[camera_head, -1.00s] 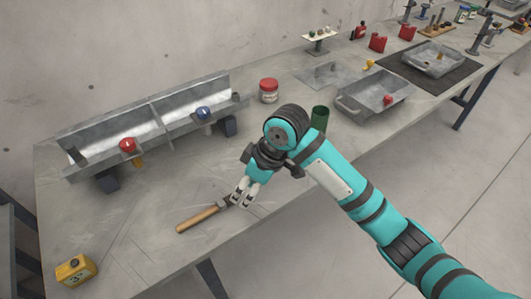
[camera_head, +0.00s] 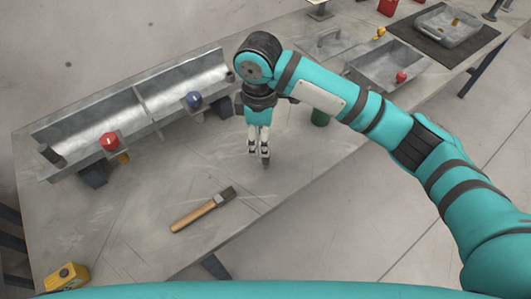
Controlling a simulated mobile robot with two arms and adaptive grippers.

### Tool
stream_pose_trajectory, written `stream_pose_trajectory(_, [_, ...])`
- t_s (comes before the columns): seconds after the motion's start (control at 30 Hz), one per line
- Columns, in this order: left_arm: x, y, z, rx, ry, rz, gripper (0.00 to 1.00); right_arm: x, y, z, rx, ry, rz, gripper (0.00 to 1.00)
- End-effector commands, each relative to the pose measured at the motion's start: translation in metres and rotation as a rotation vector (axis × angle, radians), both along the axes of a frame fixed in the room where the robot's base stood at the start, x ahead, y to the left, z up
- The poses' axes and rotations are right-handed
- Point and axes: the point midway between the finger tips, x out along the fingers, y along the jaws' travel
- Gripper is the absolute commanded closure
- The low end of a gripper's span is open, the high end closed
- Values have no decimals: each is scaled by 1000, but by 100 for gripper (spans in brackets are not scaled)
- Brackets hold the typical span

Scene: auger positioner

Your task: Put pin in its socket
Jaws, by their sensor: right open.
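My right gripper (camera_head: 260,158) is open and points down over the bench, right of the brush and in front of the trough's right end. No part is clearly held between its fingers; whether the tips touch the bench is unclear. A grey metal trough (camera_head: 187,79) at the back left carries a red knob (camera_head: 109,141) and a blue knob (camera_head: 193,99). My left gripper is out of view.
A wooden-handled brush (camera_head: 192,214) lies on the bench (camera_head: 150,192). A yellow container (camera_head: 67,278) stands at the front left corner. A green cylinder (camera_head: 320,118) stands behind my right arm. A grey tray (camera_head: 365,72) with a red knob is at right.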

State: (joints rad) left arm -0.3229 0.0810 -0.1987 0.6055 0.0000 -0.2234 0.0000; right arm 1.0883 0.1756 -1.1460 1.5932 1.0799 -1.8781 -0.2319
Motion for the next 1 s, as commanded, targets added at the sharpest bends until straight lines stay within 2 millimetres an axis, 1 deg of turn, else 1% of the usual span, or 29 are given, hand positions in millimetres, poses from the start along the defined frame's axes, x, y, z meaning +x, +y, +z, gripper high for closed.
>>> stream_pose_trajectory(0.03, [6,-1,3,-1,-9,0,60,-1,-1,-9,-2,2,-1,52])
stream_pose_trajectory(0.1, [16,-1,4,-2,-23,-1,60,0,-1,-18,0,1,-3,52])
stream_pose_trajectory(0.2, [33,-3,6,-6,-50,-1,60,0,-1,-26,-1,0,-2,52])
stream_pose_trajectory(0.3, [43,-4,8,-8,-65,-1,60,0,-2,-31,0,-1,-2,52])
stream_pose_trajectory(0.37, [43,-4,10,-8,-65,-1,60,0,-4,-36,-2,0,-2,52])
stream_pose_trajectory(0.53, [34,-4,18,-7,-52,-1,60,1,-14,-61,-2,1,-4,52])
stream_pose_trajectory(0.63, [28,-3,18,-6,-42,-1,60,0,-12,-74,0,1,-1,52])
stream_pose_trajectory(0.77, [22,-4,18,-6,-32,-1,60,1,-12,-80,0,-2,-1,52])
stream_pose_trajectory(0.93, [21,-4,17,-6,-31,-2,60,1,-12,-81,0,-2,0,52])
stream_pose_trajectory(0.97, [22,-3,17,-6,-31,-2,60,1,-12,-81,0,-2,0,53])
stream_pose_trajectory(1.0, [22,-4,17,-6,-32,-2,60,1,-12,-81,0,-2,0,59])
